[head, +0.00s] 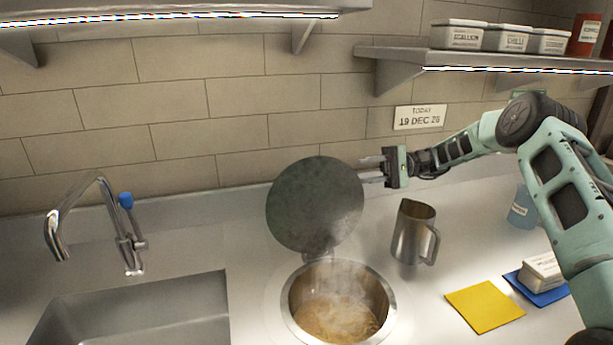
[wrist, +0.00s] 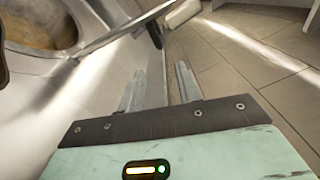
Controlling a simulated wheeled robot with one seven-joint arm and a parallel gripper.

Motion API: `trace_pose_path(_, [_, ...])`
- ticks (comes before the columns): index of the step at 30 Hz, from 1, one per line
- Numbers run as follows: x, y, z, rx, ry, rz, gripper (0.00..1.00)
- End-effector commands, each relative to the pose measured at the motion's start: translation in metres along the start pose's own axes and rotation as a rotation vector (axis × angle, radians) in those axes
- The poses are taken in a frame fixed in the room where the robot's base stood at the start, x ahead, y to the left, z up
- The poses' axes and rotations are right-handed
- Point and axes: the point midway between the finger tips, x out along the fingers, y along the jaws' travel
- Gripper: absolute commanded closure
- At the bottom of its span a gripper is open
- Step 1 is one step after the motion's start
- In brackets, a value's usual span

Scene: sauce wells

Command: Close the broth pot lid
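The broth pot (head: 388,318) is a round steel well sunk in the counter, with steaming brown broth in it. Its dark round lid (head: 315,205) stands open, raised nearly upright at the back of the rim. My gripper (head: 370,170) is just right of the lid's upper right edge, fingers pointing left. I cannot tell whether it touches the lid. In the wrist view the two fingers (wrist: 160,88) are apart with nothing seen between them. The pot's broth (wrist: 42,22) shows there at upper left.
A steel pitcher (head: 408,232) stands right of the pot, below my gripper. A yellow cloth (head: 484,306) and a white tub (head: 541,270) on a blue cloth (head: 530,292) lie further right. A sink (head: 135,315) with a tap (head: 128,240) is at left. A shelf (head: 480,62) hangs above.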

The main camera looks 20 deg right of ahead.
Motion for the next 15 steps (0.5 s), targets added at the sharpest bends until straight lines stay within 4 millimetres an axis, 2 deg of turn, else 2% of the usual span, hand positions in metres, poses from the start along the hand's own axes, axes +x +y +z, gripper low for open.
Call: trace_pose_path(15, [0.109,-0.003,0.002,0.002,-0.004,0.004,0.66])
